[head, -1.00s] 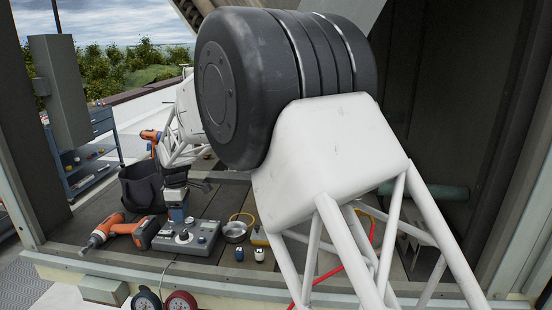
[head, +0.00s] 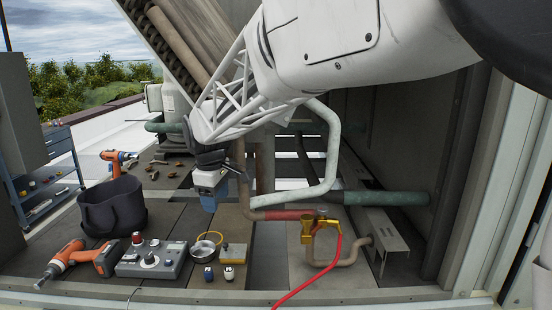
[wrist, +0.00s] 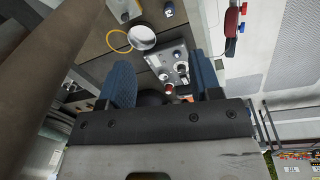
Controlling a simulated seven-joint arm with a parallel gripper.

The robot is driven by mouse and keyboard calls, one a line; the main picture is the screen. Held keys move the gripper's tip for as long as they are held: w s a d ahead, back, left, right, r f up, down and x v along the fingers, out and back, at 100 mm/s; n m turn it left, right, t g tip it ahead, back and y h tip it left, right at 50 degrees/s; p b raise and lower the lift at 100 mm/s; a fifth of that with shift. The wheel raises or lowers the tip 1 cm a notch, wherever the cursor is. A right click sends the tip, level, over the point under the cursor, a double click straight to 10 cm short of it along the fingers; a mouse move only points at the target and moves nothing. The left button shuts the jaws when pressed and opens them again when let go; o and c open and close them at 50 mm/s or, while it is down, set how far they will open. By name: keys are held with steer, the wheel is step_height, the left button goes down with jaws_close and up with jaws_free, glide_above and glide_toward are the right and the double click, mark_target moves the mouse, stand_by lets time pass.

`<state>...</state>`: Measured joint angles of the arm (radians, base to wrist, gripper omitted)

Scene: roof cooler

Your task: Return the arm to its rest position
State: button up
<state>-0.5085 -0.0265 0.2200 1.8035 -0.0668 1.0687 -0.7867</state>
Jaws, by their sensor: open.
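My gripper (head: 209,204) hangs fingers down on the white lattice arm, above the wooden floor of the cooler bay. It appears right of the black bag (head: 112,208) and above the control box (head: 152,260) in the head view. In the wrist view its two blue fingers (wrist: 163,68) stand apart with nothing between them. The control box (wrist: 170,68) shows beyond the gap, well past the fingertips. No marked rest position shows.
A red hose (head: 330,262) with a brass valve (head: 314,227) and pipes (head: 330,160) lie to the right. A pan (head: 203,250), small bottles (head: 228,273) and a drill (head: 75,257) sit near the front edge. Another drill (head: 118,157) stands farther back. Bay walls enclose the right side.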

steer(key=s+d+r+m, duration=0.1)
steer(key=s+d+m, duration=0.3)
steer(key=s+d, duration=0.5)
steer(key=s+d+m, duration=0.4)
steer(key=s+d, duration=0.1)
steer(key=d, duration=0.8)
steer(key=s+d+f+m, duration=0.3)
steer(key=s+d, duration=0.3)
steer(key=s, duration=0.3)
steer(key=s+d+f+m+t, duration=0.1)
steer(key=s+d+f+m, duration=0.2)
steer(key=s+d, duration=0.3)
steer(key=s+m, duration=0.1)
steer(key=s, duration=0.2)
steer(key=shift+s+f, duration=0.25)
steer(key=shift+s, duration=0.1)
